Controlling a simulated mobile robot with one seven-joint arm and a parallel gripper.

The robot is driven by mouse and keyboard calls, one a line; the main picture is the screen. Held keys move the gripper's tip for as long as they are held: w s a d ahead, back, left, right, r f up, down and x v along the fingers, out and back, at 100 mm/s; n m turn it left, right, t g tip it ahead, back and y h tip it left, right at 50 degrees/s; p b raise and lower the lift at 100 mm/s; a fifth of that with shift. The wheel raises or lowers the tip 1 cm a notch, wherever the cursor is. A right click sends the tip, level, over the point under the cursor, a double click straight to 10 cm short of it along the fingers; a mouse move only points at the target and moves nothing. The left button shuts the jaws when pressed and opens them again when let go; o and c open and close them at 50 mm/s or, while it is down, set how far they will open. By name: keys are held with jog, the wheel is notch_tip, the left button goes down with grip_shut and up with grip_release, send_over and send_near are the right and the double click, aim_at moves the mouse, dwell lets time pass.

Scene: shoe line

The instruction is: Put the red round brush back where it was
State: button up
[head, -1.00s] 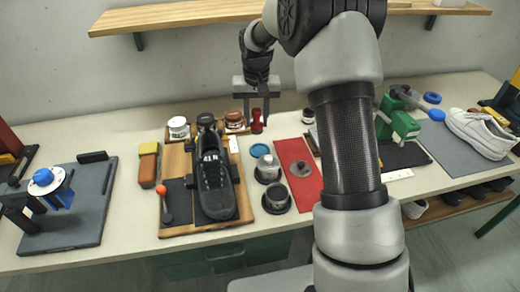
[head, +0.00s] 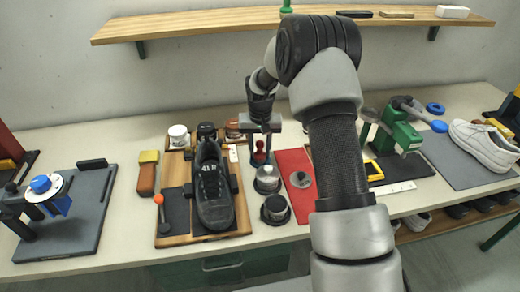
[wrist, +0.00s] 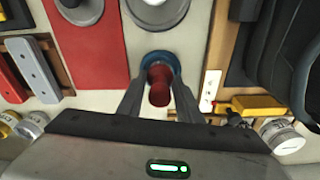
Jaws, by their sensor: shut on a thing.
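The red round brush (head: 260,150) is between the fingers of my gripper (head: 260,138), at the back of the table between the brown jar and the red mat. In the wrist view the red knob of the brush (wrist: 160,88) sits between the two fingers of my gripper (wrist: 158,98), which is shut on it. A blue disc (wrist: 160,60) shows around and behind the knob. The underside of the brush is hidden, and I cannot tell whether it touches the disc or the table.
A black shoe (head: 212,190) stands on a wooden board to the left. Two round tins stand close in front, the nearer one dark (head: 275,209). A red mat (head: 300,208) lies to the right. A white jar (head: 178,135) and a brown jar (head: 233,128) stand behind left.

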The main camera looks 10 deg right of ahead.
jog(key=shift+f, duration=0.2)
jog(key=o, duration=1)
jog(key=shift+r, duration=0.1)
jog(key=shift+o, duration=0.2)
